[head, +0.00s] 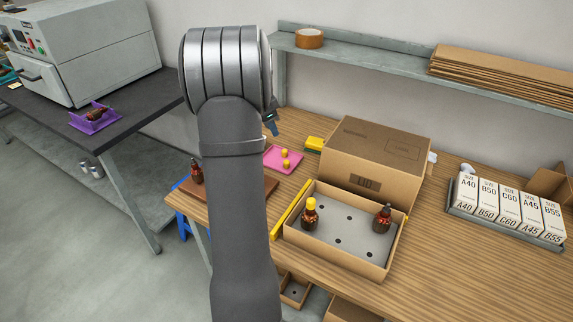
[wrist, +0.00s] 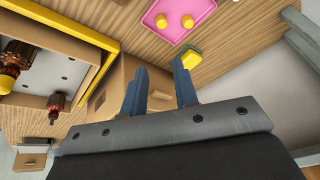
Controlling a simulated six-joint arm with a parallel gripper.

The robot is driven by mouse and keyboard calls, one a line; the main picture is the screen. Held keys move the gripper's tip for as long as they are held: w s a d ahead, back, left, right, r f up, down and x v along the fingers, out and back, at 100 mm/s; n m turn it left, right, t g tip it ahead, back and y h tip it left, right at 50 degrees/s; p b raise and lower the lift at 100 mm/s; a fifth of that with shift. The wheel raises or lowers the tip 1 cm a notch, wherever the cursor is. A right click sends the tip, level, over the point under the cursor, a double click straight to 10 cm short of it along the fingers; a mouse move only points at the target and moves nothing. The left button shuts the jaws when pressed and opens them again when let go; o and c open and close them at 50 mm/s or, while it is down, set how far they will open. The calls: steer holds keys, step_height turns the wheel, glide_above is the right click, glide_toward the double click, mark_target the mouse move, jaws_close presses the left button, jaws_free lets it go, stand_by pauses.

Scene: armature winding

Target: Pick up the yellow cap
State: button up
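Two small yellow caps, one (head: 285,153) behind the other (head: 285,164), stand on a pink tray (head: 270,154) on the wooden bench. In the wrist view both caps, left (wrist: 161,21) and right (wrist: 188,22), show on the tray at the top edge, beyond my fingertips. My gripper (wrist: 160,78) is open with nothing between its two blue fingers. In the head view my arm hides most of the gripper; a blue finger shows above the bench near the tray. A third yellow cap (head: 311,203) sits on an armature in the open carton.
The open carton (head: 337,260) holds two upright armatures on a grey holed insert. A yellow-green sponge (head: 314,144) lies beside the pink tray. Another armature (head: 196,172) stands on a brown board. A shelf (head: 370,66) runs above.

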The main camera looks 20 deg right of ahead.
mark_target(286, 161)
steer(key=w+d+f, duration=0.1)
steer(key=f, duration=0.5)
steer(key=w+d+f+n, duration=0.1)
steer(key=d+f, duration=0.1)
steer(key=f, duration=0.4)
steer(key=w+d+f+n, duration=0.1)
steer(key=d+f, duration=0.1)
steer(key=f, duration=0.4)
steer(key=shift+w+d+h, duration=0.25)
steer(key=shift+w+h, duration=0.05)
jaws_close()
